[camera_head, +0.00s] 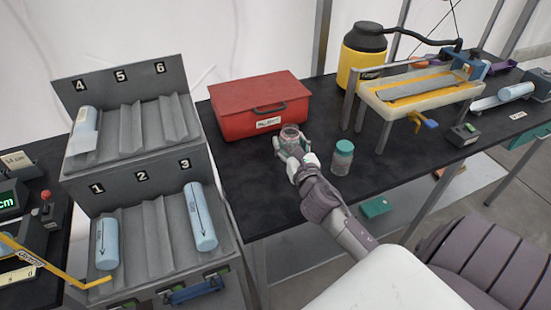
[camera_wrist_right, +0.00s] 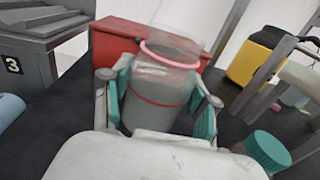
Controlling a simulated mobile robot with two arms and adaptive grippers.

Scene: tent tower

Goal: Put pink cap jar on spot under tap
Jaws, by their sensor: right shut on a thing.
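The clear jar (camera_head: 290,137) with a pink ring near its top is in my right gripper (camera_head: 292,152), in front of the red box. In the right wrist view the jar (camera_wrist_right: 158,100) looks roughly upright, with grey contents and a red line around it. My right gripper (camera_wrist_right: 161,105) is shut on its sides with teal finger pads. A blue-and-yellow tap (camera_head: 424,121) hangs under the raised tray (camera_head: 375,93) at the right. I cannot make out a marked spot beneath it. My left gripper is out of view.
A teal-capped jar (camera_head: 342,158) stands just right of my right gripper. The red box (camera_head: 260,105) is close behind the held jar. A yellow canister (camera_head: 361,62) and tray legs stand farther right. Black table (camera_head: 400,165) is clear before the tap.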

